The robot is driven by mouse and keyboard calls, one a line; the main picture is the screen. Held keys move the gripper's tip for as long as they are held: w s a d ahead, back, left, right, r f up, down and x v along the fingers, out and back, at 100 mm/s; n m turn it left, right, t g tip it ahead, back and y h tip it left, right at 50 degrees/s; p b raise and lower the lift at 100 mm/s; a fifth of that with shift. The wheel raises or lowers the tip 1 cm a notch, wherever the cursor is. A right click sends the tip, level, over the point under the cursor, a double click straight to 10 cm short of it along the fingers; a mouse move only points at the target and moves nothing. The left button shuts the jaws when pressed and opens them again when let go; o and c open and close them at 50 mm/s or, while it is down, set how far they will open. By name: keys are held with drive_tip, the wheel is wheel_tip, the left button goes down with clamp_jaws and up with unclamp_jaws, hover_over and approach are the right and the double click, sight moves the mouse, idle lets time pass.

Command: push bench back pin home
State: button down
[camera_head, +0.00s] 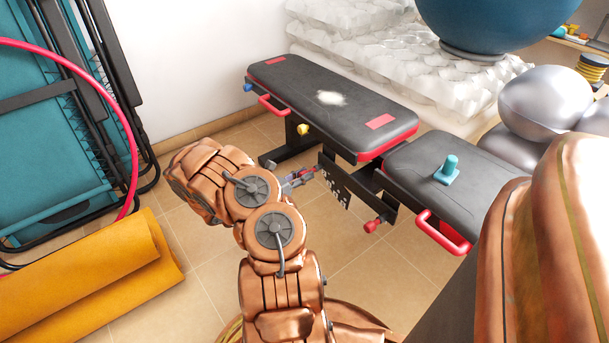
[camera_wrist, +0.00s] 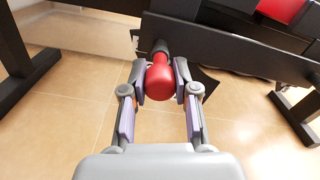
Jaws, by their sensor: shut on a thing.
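The bench has a long black back pad (camera_head: 350,105) and a shorter seat pad (camera_head: 470,170). Under the back pad is a dark plate with a row of holes (camera_head: 336,180). In the wrist view a round red pin knob (camera_wrist: 160,80) with a dark collar (camera_wrist: 160,47) stands out from a black frame bar (camera_wrist: 230,45). My gripper (camera_wrist: 160,84) is shut on this knob, one finger on each side. In the head view my gripper (camera_head: 300,180) is beside the holed plate, below the back pad, and the held knob is mostly hidden there.
Another red knob (camera_head: 374,225) is on the lower frame. A yellow knob (camera_head: 303,130) and red handles (camera_head: 443,232) stick out from the bench. An orange mat (camera_head: 90,275) lies at left. Floor before the bench is clear.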

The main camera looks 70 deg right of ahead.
drive_tip(key=c, duration=0.9)
unclamp_jaws()
drive_tip(key=shift+o, duration=0.2)
drive_tip(key=v, duration=1.2)
